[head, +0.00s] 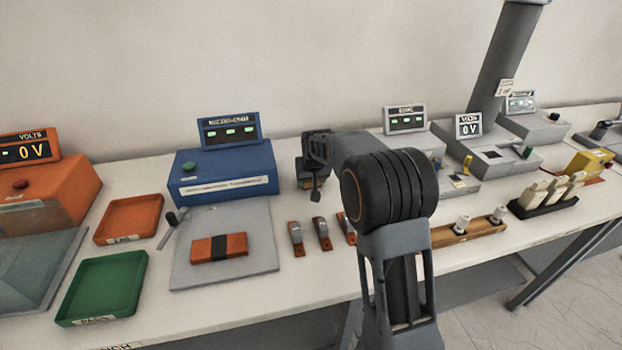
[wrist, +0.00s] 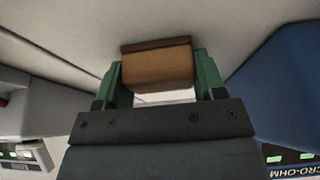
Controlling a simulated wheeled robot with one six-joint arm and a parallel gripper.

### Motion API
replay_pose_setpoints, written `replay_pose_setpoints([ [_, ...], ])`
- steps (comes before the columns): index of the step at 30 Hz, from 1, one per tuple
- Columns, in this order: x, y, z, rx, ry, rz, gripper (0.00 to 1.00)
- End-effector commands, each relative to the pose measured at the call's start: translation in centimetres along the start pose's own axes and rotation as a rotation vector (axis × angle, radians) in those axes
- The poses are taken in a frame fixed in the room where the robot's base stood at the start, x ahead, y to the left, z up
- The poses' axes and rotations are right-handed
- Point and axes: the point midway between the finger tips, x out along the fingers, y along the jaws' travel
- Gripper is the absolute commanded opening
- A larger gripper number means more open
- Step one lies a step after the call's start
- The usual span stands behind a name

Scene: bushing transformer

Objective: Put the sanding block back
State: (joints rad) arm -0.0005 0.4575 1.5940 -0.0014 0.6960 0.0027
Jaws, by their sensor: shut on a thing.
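My gripper (wrist: 157,72) has green fingers, shut on a tan block with a dark brown edge, the sanding block (wrist: 157,68). The block sits crosswise between the fingertips in the wrist view, with a pale surface behind it. In the head view my arm reaches over the bench, and its end is small and partly hidden near the right side of the blue micro-ohm box (head: 222,172). I cannot make out the block clearly there.
A grey plate (head: 265,258) holds an orange bar with a black band (head: 219,248). Left are an orange tray (head: 128,218) and a green tray (head: 101,287). Several small orange-and-grey clips (head: 321,234) lie in front of my arm. A wooden rack (head: 450,238) stands right.

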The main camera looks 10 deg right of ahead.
Motion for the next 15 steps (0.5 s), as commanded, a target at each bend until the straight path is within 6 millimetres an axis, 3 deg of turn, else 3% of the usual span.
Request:
replay_pose_setpoints([
  [8, 0.27, -0.01, 0.10, 0.000, 0.001, 0.000, 0.34],
  [9, 0.31, -0.01, 0.12, 0.000, 0.001, 0.000, 0.64],
  [15, 0.21, -0.01, 0.08, 0.000, 0.001, 0.000, 0.83],
])
